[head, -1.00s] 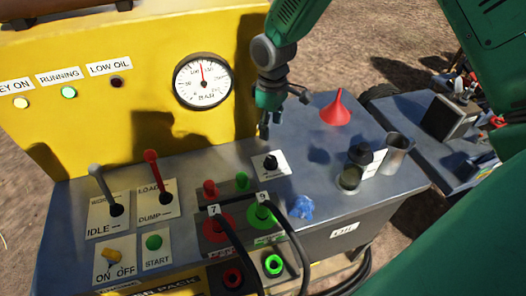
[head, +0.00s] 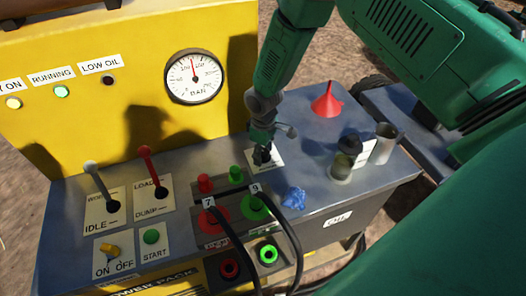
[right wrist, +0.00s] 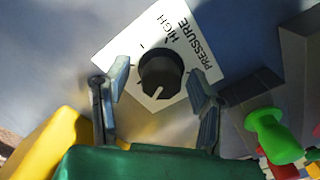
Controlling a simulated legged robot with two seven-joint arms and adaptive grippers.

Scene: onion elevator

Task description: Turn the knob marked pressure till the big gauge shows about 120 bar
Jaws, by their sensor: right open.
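The black pressure knob (right wrist: 160,70) sits on a white plate marked PRESSURE and HIGH (right wrist: 147,32) in the right wrist view. Its white pointer line faces the bottom of that picture. My right gripper (right wrist: 159,84) is open, with one finger on each side of the knob; I cannot tell whether they touch it. In the head view the right gripper (head: 262,154) is over the knob and mostly hides it. The big white gauge (head: 194,76) is on the yellow panel, its needle pointing up and slightly left; the exact reading is too small to tell. My left gripper is not in view.
Hose couplings (head: 253,207), a blue rag (head: 294,197) and two levers (head: 147,167) are nearer or left. A green-capped part (right wrist: 272,135) shows beside the right finger.

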